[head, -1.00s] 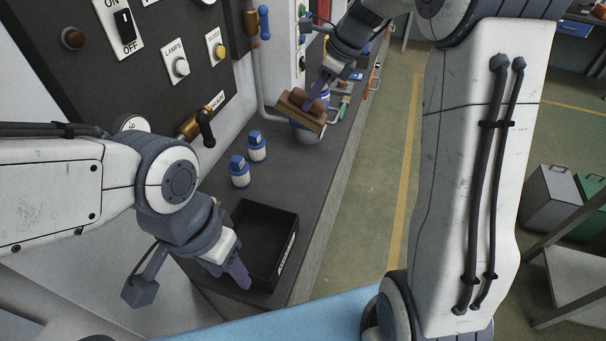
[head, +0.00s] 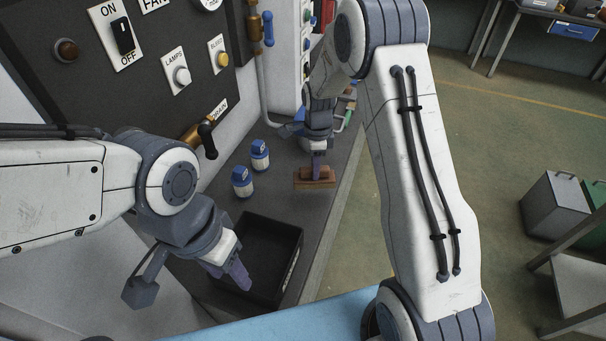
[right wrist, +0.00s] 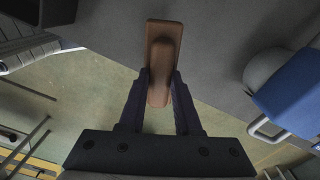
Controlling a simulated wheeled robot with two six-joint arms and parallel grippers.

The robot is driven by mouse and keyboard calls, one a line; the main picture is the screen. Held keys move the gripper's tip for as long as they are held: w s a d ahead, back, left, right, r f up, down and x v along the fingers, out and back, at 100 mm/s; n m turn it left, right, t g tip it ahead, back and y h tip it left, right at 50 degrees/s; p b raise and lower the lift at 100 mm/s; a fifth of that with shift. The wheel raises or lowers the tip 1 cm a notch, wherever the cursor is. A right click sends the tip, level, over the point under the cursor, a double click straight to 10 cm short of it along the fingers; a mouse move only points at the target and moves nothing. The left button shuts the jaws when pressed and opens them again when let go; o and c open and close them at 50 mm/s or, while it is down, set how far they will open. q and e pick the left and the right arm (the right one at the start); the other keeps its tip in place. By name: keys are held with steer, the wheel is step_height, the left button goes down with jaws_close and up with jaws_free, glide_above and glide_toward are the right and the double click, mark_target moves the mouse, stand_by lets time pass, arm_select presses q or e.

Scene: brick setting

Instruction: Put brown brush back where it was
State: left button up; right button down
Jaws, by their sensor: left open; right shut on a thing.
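The brown brush (head: 315,182) is in my right gripper (head: 318,166), over the dark bench top right of the two blue-capped bottles in the head view. In the right wrist view the brush (right wrist: 163,48) sits between both fingers of the right gripper (right wrist: 160,85), which are shut on its handle. The brush looks level and is low over or on the bench; I cannot tell whether it touches. My left gripper (head: 238,272) is open and empty, over the near left edge of the black bin.
A black open bin (head: 290,262) stands at the near end of the bench (head: 262,203). Two blue-capped bottles (head: 260,155) (head: 242,182) stand near the wall. A valve lever (head: 208,140) juts from the panel. The bench between bin and brush is clear.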

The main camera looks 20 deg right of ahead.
mark_target(307, 168)
steer(key=shift+w+a+f+p, duration=0.3)
steer(key=shift+w+a+f, duration=0.5)
steer(key=shift+w+a, duration=0.15)
step_height(307, 168, down, 3)
steer(key=shift+s+a+f+p, duration=0.1)
steer(key=shift+f+p, duration=0.05)
steer(key=shift+p, duration=0.65)
steer(key=shift+f, duration=0.35)
steer(key=shift+f, duration=0.15)
steer(key=c, duration=0.6)
jaws_free()
